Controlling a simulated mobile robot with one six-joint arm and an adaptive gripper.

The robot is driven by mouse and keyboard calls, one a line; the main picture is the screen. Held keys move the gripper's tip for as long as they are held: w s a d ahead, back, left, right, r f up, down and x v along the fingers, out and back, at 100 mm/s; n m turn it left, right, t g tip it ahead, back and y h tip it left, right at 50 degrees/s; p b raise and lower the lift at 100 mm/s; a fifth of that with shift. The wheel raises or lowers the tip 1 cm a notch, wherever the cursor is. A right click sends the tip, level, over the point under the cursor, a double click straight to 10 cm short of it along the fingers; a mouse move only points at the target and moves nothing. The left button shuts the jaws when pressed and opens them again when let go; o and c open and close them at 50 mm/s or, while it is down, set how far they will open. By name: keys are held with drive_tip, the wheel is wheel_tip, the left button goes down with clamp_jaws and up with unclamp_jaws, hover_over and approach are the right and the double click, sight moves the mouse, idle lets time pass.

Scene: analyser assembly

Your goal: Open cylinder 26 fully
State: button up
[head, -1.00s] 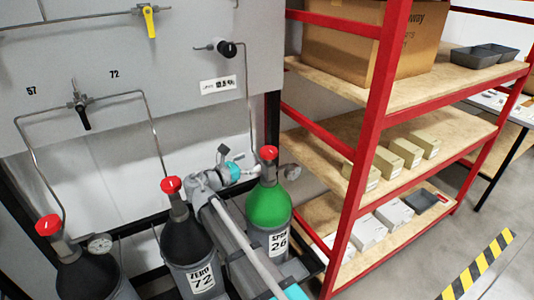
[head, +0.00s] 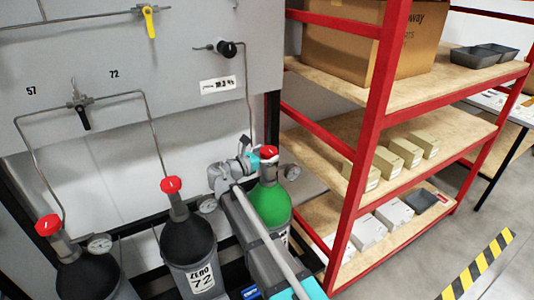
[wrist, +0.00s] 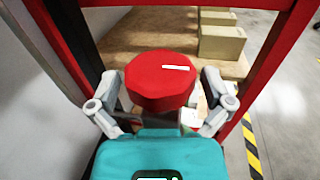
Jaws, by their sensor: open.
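Cylinder 26 (head: 271,205) is the green gas cylinder at the middle of the head view, right of cylinder 72. Its number label is mostly hidden behind my arm. Its red valve knob (head: 268,153) tops it, and in the wrist view the red knob (wrist: 160,80) shows large, with a white mark on its top pointing right. My gripper (wrist: 161,92) is open, with one finger on each side of the knob. In the head view my gripper (head: 262,163) is at the knob. I cannot tell whether the fingers touch it.
Cylinder 72 (head: 188,242) stands to the left, with another dark cylinder (head: 82,275) at the far left. A red-framed shelf (head: 362,150) stands close on the right. A grey wall panel (head: 180,60) carries pipes behind.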

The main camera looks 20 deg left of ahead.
drive_tip(key=c, duration=0.9)
drive_tip(key=shift+c, duration=0.2)
